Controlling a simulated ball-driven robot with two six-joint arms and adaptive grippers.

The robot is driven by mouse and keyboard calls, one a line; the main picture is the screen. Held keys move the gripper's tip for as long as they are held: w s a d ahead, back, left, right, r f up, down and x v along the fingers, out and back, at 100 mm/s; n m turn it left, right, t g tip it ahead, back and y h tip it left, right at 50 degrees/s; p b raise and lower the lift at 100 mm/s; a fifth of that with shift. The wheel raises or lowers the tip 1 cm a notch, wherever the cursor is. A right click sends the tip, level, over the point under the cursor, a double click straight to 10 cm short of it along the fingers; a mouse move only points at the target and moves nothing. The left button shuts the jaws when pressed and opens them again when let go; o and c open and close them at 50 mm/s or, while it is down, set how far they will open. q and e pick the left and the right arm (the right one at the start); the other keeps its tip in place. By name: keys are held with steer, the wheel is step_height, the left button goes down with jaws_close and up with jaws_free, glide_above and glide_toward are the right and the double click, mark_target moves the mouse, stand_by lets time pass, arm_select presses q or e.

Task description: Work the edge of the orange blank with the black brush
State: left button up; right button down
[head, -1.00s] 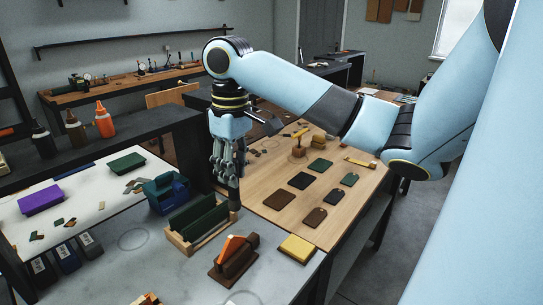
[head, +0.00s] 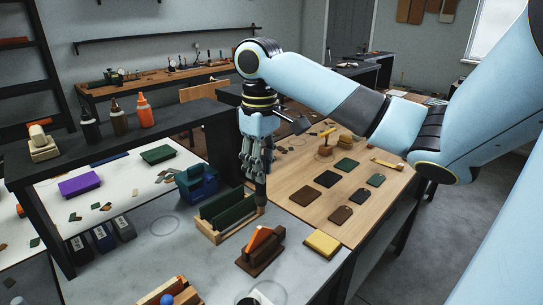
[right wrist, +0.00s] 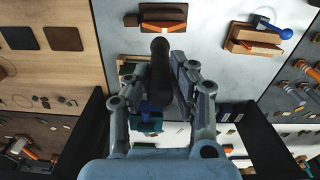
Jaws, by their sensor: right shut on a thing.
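The orange blank (head: 259,237) leans tilted in a dark brown holder (head: 262,262) on the grey bench top. In the right wrist view the brown holder (right wrist: 163,14) is at the top. My right gripper (head: 257,168) points down over the far side of the bench, beside a wooden rack (head: 205,229) with green plates. It is shut on a dark, upright stick-like thing, which I take for the black brush (head: 261,190). The brush (right wrist: 160,70) also shows between the fingers in the right wrist view. It is apart from the blank. My left gripper is not in view.
A yellow block (head: 322,243) lies right of the holder. A blue box (head: 197,184) stands behind the rack. A wooden stand (right wrist: 256,41) with a blue ball is at the bench front. The wooden table (head: 300,205) behind holds several dark tags. Bare bench lies left of the rack.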

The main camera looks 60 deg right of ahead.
mark_target(261, 193)
step_height(261, 193, down, 5)
steer(key=shift+r+b, duration=0.1)
steer(key=shift+b, duration=0.75)
steer(key=shift+r, duration=0.1)
steer(key=shift+f+p, duration=0.2)
steer(key=shift+p, duration=0.3)
steer(key=shift+f, duration=0.1)
steer(key=shift+f+b, duration=0.3)
steer(key=shift+f, duration=0.25)
